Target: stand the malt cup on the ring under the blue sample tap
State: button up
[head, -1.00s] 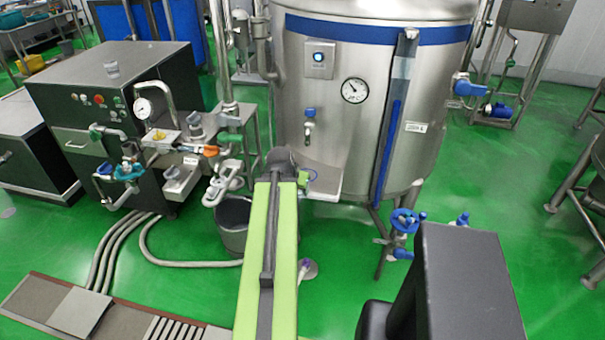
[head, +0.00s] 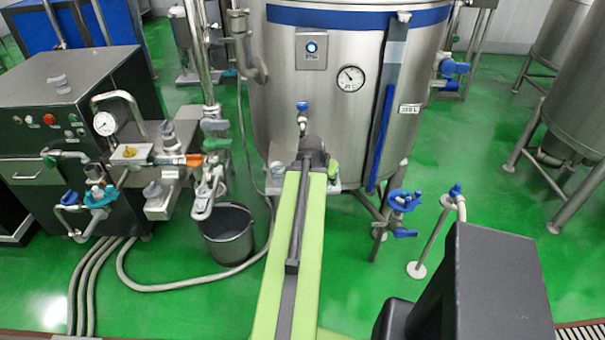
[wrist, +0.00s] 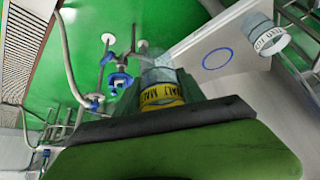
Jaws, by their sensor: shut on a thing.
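The malt cup (wrist: 161,88) is clear with a yellow band lettered MALT. It shows in the wrist view just past my gripper, which is shut on it; the fingertips are mostly hidden. The blue ring (wrist: 217,58) is marked on a pale shelf (wrist: 236,38), to the right of the cup in the wrist view, and is empty. In the head view my gripper (head: 314,152) is in front of the tank, below the blue sample tap (head: 302,108). There my arm hides the cup, the ring and most of the shelf.
Another clear cup (wrist: 267,36) with a pale lettered band stands near the ring. A large steel tank (head: 345,90) rises behind the shelf. A grey bucket (head: 228,240) and pipework with an orange-handled valve (head: 194,160) are to the left. Blue valves (head: 403,200) are low on the right.

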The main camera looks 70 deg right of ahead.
jog(key=w+f+b, duration=0.8)
jog(key=f, duration=0.2)
jog(key=shift+n, duration=0.3)
jog(key=w+d, duration=0.1)
jog(key=d, duration=0.3)
jog(key=w+d, duration=0.2)
jog(key=d, duration=0.3)
jog(key=w+d, duration=0.2)
jog(key=d, duration=0.2)
jog(key=shift+d+r+p, duration=0.15)
jog(key=shift+r+p, duration=0.2)
jog(key=shift+r, duration=0.05)
jog(key=d, duration=0.2)
jog(key=w+d, duration=0.1)
jog(key=shift+w+d, duration=0.15)
jog(key=shift+d, duration=0.2)
jog(key=shift+f+b, duration=0.45)
jog(key=shift+f, duration=0.1)
jog(key=shift+r, duration=0.25)
jog(key=shift+f, duration=0.25)
jog(key=o, duration=1.5)
jog(key=shift+r, duration=0.1)
jog(key=shift+c, duration=0.2)
jog(key=shift+r, duration=0.1)
